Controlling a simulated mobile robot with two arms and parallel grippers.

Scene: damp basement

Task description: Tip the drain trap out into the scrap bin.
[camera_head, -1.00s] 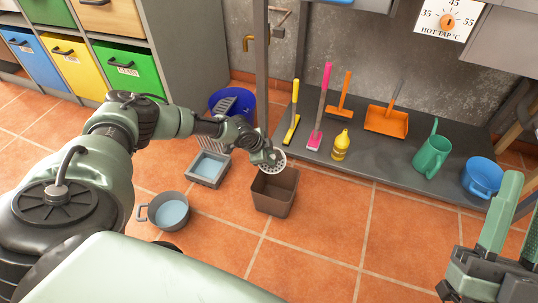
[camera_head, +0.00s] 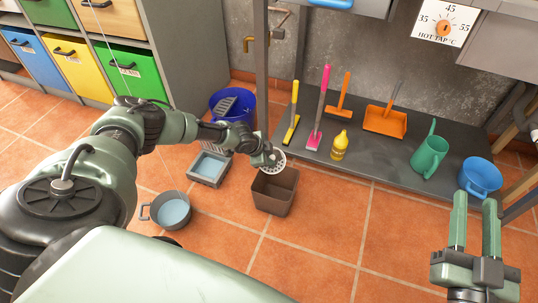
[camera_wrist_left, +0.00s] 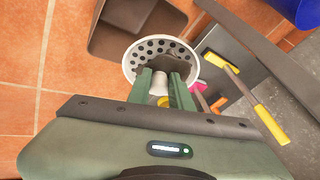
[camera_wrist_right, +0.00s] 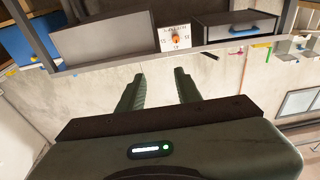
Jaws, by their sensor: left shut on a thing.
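The drain trap (camera_head: 276,162) is a white, round, perforated cup. My left gripper (camera_head: 268,157) is shut on it and holds it just above the back left rim of the scrap bin. In the left wrist view the drain trap (camera_wrist_left: 143,53) looks tilted, with dark matter inside its holed bowl, and the fingers (camera_wrist_left: 165,88) close at its rim. The scrap bin (camera_head: 273,193) is a brown, open square bin on the tiles; its corner (camera_wrist_left: 108,35) shows beside the trap in the left wrist view. My right gripper (camera_head: 474,222) is open and empty at the right.
A grey pot of water (camera_head: 148,212), a grey basin (camera_head: 205,181) and a blue bucket (camera_head: 247,108) stand left of the bin. A low grey shelf (camera_head: 375,163) behind holds brushes, a yellow bottle (camera_head: 340,144) and a green watering can (camera_head: 430,154). The front floor is clear.

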